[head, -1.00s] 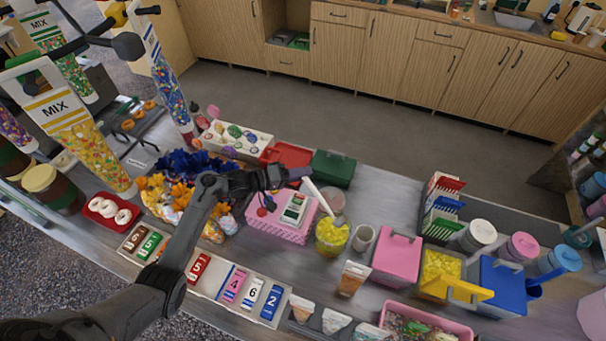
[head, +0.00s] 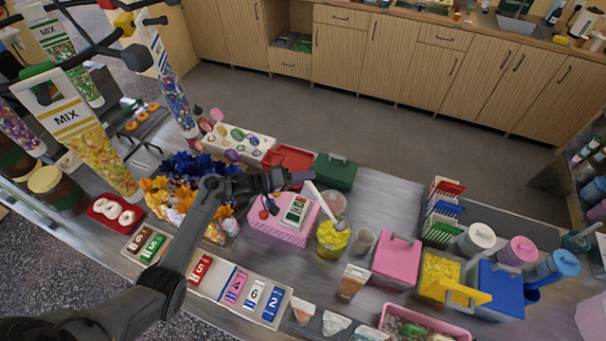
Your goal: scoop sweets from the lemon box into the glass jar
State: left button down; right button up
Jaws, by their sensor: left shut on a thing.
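My left gripper (head: 294,179) is shut on the upper end of a white scoop handle (head: 320,200), above the pink basket. The scoop slants down to the right into the mouth of the glass jar (head: 330,252). Yellow sweets (head: 332,236) show at the jar; I cannot tell how many lie in the scoop and how many in the jar. The lemon box (head: 428,287) is open to the right, full of yellow sweets (head: 441,267), with its yellow lid (head: 462,292) tilted at its front. My right gripper is not in view.
A pink lidded box (head: 396,262) and a clear cup (head: 363,240) stand between jar and lemon box. A blue box (head: 499,287) is right of the lemon box. The pink basket (head: 280,228) is left of the jar. Counter behind the cup is clear.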

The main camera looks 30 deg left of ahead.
pick_arm(q)
jog(key=s+d+r+m+y+p, duration=0.2)
jog(key=d+r+m+p, duration=0.3)
jog(key=r+p, duration=0.4)
jog(key=d+y+p, duration=0.1)
jog(key=p, duration=0.3)
jog(key=shift+r, duration=0.3)
jog(key=shift+d, duration=0.1)
jog(key=s+d+r+m+y+p, duration=0.2)
jog(key=d+r+m+p, duration=0.2)
jog(key=d, duration=0.3)
jog(key=shift+s+d+y, duration=0.15)
jog(key=shift+y, duration=0.25)
